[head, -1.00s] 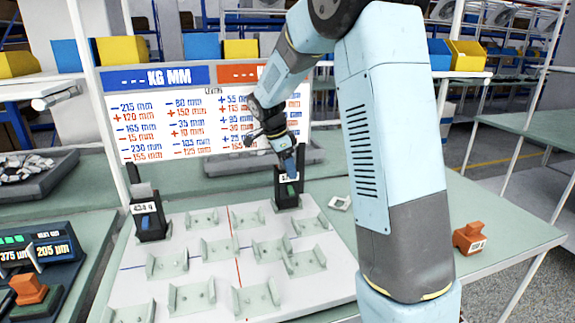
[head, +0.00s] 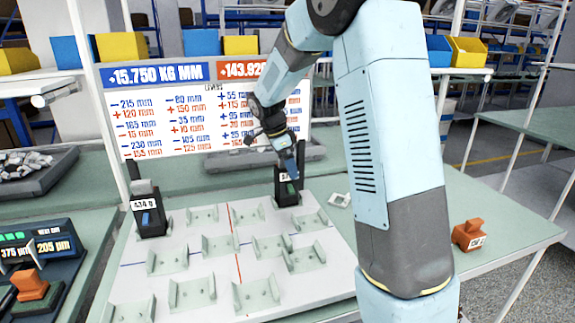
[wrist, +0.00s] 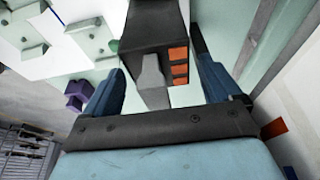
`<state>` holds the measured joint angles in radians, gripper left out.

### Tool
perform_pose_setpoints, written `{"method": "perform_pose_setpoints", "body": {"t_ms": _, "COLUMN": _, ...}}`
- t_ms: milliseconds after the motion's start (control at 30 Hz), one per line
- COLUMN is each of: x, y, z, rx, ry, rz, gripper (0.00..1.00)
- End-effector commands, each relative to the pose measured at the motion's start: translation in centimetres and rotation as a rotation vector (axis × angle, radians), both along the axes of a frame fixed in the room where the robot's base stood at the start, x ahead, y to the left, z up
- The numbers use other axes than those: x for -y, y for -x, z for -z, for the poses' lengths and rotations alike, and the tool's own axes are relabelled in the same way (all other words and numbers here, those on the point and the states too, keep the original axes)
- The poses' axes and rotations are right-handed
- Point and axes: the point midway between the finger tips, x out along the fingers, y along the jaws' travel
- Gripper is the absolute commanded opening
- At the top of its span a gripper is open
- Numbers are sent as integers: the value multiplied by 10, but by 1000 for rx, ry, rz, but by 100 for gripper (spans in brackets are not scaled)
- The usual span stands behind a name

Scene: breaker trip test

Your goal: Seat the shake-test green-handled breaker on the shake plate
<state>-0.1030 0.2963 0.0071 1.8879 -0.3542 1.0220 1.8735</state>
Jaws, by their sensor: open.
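The green-handled breaker (head: 290,198) is a black block standing upright at the back right corner of the white shake plate (head: 197,267). Its green handle faces the front, under a white label mostly covered by my gripper. My gripper (head: 287,168) is at its top. In the wrist view a black breaker body (wrist: 150,32) with orange terminals and a grey tab lies between my two spread fingers (wrist: 158,80). A gap shows beside the right finger; contact at the left finger is unclear. The plate carries several pale cradles.
A black blue-handled breaker (head: 150,222) labelled 434 g stands at the back left of the plate. A readout board (head: 205,110) and a grey tray (head: 240,160) are behind. An orange block (head: 468,237) and small white part (head: 340,200) lie right. A console (head: 40,262) stands left.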

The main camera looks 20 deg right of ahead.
Motion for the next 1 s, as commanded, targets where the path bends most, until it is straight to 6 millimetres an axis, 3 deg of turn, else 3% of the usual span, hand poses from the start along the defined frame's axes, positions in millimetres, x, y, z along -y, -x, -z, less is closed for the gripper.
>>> {"method": "perform_pose_setpoints", "body": {"t_ms": 167, "x": -6, "y": -1, "z": -18, "rx": 6, "ry": 0, "rz": -2, "gripper": 95}}
{"method": "perform_pose_setpoints", "body": {"t_ms": 700, "x": -36, "y": -2, "z": -112, "rx": 7, "ry": -1, "rz": -3, "gripper": 95}}
{"method": "perform_pose_setpoints", "body": {"t_ms": 1000, "x": -41, "y": -1, "z": -131, "rx": 5, "ry": -1, "rz": -1, "gripper": 95}}
